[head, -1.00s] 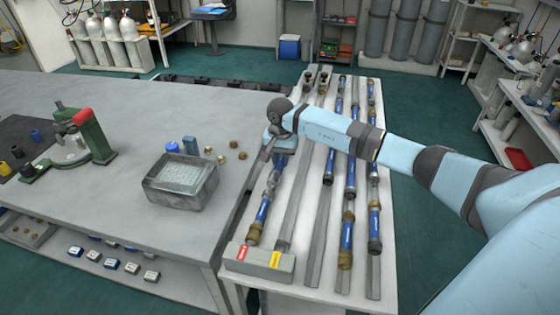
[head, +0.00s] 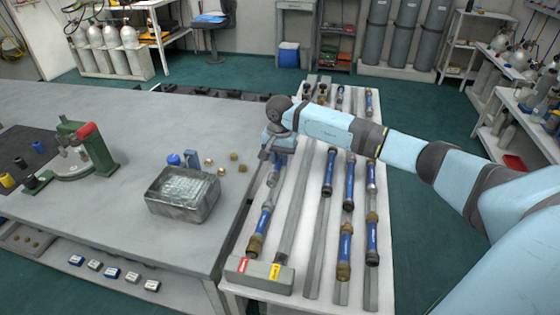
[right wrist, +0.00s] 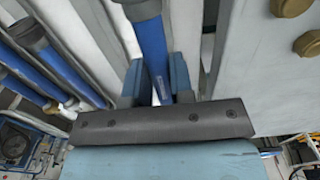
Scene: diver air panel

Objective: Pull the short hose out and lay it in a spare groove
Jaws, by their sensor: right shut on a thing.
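My right gripper (head: 276,157) is shut on a blue hose (right wrist: 151,45) at the left side of the rack. The right wrist view shows the hose between its two light blue fingers. In the head view the gripper covers much of it, and a metal fitting (head: 273,176) shows just below. Another blue hose (head: 264,217) with a brass end lies in line toward the front; I cannot tell whether the two are joined. To its right, two grey grooves (head: 291,220) (head: 318,225) look bare along their front parts. My left gripper is not in view.
A grey end block (head: 257,276) with red and yellow tags closes the rack's front left. Several blue hoses (head: 347,190) fill the right grooves. The workbench (head: 120,205) on the left carries a metal basin (head: 182,197) and loose brass caps (head: 234,156).

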